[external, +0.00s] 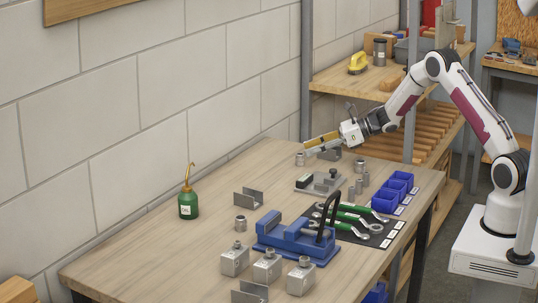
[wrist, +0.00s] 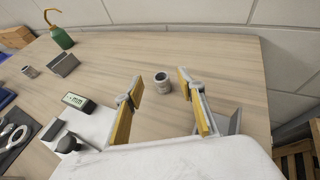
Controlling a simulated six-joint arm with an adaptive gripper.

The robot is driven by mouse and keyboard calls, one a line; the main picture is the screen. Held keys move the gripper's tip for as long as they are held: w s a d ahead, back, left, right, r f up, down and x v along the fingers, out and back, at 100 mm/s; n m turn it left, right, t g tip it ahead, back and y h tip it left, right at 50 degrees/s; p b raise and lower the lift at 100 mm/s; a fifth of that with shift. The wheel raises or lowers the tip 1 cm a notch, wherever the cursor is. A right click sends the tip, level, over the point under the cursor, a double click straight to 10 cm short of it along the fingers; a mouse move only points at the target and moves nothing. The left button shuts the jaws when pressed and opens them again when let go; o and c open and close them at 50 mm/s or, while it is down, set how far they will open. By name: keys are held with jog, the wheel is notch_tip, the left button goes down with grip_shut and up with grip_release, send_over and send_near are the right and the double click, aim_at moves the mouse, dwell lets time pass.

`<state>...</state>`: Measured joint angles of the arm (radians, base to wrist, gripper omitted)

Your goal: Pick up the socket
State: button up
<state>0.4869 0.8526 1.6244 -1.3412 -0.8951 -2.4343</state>
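A small grey metal socket (wrist: 161,80) stands upright on the wooden table, seen in the wrist view between my fingertips and a little beyond them. It also shows in the external view (external: 300,159), just below and left of my fingers. My gripper (wrist: 160,92) is open, its two yellow-padded fingers wide apart with nothing between them. In the external view my gripper (external: 318,142) hangs above the table's far end, apart from the socket. A similar socket-like cylinder (external: 240,225) stands nearer the table's middle.
A grey bracket (wrist: 231,121) stands close to my right finger. A device with a display (wrist: 76,101) sits left of my gripper. A blue vise (external: 290,238), green-handled wrenches (external: 350,218), blue bins (external: 390,193) and a green oil can (external: 188,205) stand farther off.

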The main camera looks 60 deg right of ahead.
aim_at(304, 164)
jog(key=shift+f, duration=0.5)
jog(key=shift+w+a+f, duration=0.15)
jog(key=shift+w+f, duration=0.15)
jog(key=shift+f, duration=0.25)
jog(key=shift+w+a+f, duration=0.15)
jog(key=shift+w+f, duration=0.15)
jog(key=shift+f, duration=0.25)
jog(key=shift+x, duration=0.75)
grip_shut()
